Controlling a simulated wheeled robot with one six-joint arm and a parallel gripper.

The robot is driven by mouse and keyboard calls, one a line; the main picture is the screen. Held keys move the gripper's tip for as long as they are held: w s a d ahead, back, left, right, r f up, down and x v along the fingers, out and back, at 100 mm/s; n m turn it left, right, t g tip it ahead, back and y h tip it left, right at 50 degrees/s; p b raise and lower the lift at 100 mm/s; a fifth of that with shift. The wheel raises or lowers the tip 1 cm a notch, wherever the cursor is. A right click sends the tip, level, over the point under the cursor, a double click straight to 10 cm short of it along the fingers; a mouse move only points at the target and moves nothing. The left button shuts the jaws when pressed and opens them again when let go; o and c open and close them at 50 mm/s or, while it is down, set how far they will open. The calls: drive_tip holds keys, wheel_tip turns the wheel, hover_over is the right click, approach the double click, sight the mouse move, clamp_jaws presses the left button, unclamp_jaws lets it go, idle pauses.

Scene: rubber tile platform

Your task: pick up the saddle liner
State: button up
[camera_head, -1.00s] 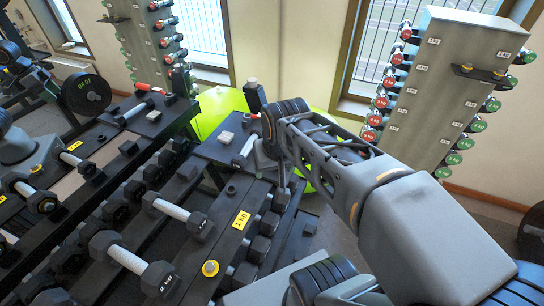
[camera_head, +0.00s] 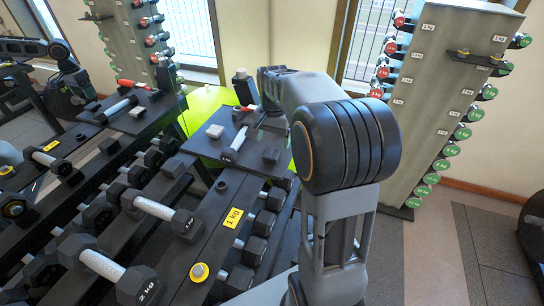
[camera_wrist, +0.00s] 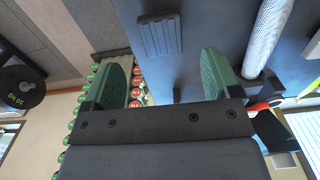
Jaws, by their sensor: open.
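The saddle liner appears to be the small dark ribbed pad (camera_wrist: 160,35) lying flat on a dark platform top (camera_wrist: 215,18) in the wrist view. In the head view, it seems to be the dark block (camera_head: 270,156) on the platform, right of a white-handled bar (camera_head: 237,140). My gripper (camera_wrist: 168,75) is open, with two green-padded fingers apart and nothing between them. The liner is ahead of the fingertips, roughly in line with the gap, and not touched. In the head view my arm hides the fingers.
The bar's pale handle (camera_wrist: 268,30) lies close to the right finger. A white block (camera_head: 214,131), a red-handled item (camera_head: 245,108) and a dark bottle-like object (camera_head: 244,91) are also on the platform. Dumbbell racks stand left; a tall rack (camera_head: 440,90) stands at right.

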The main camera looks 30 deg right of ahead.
sight(272, 153)
drive_tip(key=shift+f, duration=3.4)
drive_tip(key=shift+c, duration=0.2)
drive_tip(key=c, duration=1)
drive_tip(key=shift+w+r, duration=0.1)
drive_tip(key=shift+r, duration=0.05)
drive_tip(key=shift+r, duration=0.2)
drive_tip(key=r, duration=0.3)
drive_tip(key=shift+s+r, duration=0.1)
drive_tip(key=shift+s, duration=0.15)
drive_tip(key=s+r, duration=0.3)
drive_tip(key=s, duration=0.1)
drive_tip(key=s+d+r, duration=0.1)
drive_tip(key=s+r, duration=0.2)
drive_tip(key=s, duration=0.2)
drive_tip(key=s+d+r, duration=0.1)
drive_tip(key=s+r, duration=0.2)
drive_tip(key=s, duration=0.1)
drive_tip(key=shift+s+d+r+b, duration=0.1)
drive_tip(key=shift+s+d+b, duration=0.1)
drive_tip(key=shift+b, duration=0.2)
